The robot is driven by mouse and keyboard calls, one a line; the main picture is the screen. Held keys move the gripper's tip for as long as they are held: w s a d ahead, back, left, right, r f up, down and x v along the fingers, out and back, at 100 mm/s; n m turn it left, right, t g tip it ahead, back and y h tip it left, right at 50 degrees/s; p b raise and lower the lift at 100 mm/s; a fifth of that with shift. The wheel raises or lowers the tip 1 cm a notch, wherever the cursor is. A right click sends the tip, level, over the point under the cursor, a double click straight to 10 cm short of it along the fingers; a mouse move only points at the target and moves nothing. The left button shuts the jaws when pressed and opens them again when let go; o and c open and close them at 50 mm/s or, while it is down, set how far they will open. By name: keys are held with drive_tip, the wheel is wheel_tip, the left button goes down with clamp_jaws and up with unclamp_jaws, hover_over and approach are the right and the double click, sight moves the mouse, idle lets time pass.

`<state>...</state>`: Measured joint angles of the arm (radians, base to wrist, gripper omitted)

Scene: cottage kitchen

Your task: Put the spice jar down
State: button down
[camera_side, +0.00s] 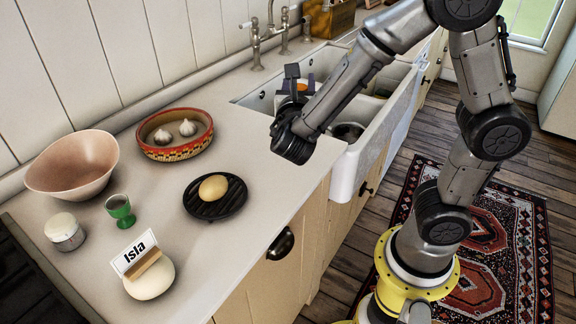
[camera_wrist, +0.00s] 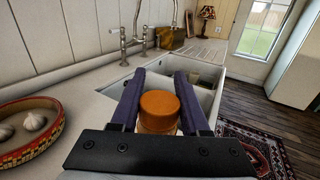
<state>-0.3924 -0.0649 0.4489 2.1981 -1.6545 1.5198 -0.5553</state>
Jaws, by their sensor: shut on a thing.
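The spice jar (camera_wrist: 158,112) has an orange lid and sits upright between the fingers of my gripper (camera_wrist: 160,98) in the wrist view. The two dark fingers are shut on its sides. The jar's lower part is hidden. I cannot tell whether its base touches anything.
The white double sink (camera_side: 345,173) has a dark thing (camera_side: 348,131) in the near basin; a tap (camera_side: 257,45) stands behind. The counter holds a patterned dish with garlic (camera_side: 177,152), pink bowl (camera_side: 72,188), egg on a black trivet (camera_side: 232,204), green egg cup (camera_side: 120,211), white-lidded jar (camera_side: 66,238) and name-card holder (camera_side: 150,282).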

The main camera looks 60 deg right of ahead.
drive_tip(key=s+a+n+t+y, duration=0.2)
drive_tip(key=s+t, duration=0.1)
drive_tip(key=s, duration=0.7)
drive_tip(key=shift+n+t+y, duration=0.5)
drive_tip(key=shift+n+t, duration=0.2)
drive_tip(key=w+f, duration=0.1)
drive_tip(key=w, duration=0.2)
drive_tip(key=w+f, duration=0.1)
drive_tip(key=w, duration=0.1)
drive_tip(key=w+f, duration=0.1)
drive_tip(key=w, duration=0.2)
drive_tip(key=shift+w+d+f, duration=0.1)
drive_tip(key=shift+w+d, duration=0.15)
drive_tip(key=shift+w, duration=0.05)
drive_tip(key=w+f, duration=0.4)
drive_tip(key=f, duration=0.4)
drive_tip(key=shift+w+d+f, duration=0.3)
drive_tip(key=shift+d+f, duration=0.05)
drive_tip(key=shift+d, duration=0.1)
drive_tip(key=shift+f, duration=0.15)
drive_tip(key=shift+c, duration=2)
unclamp_jaws()
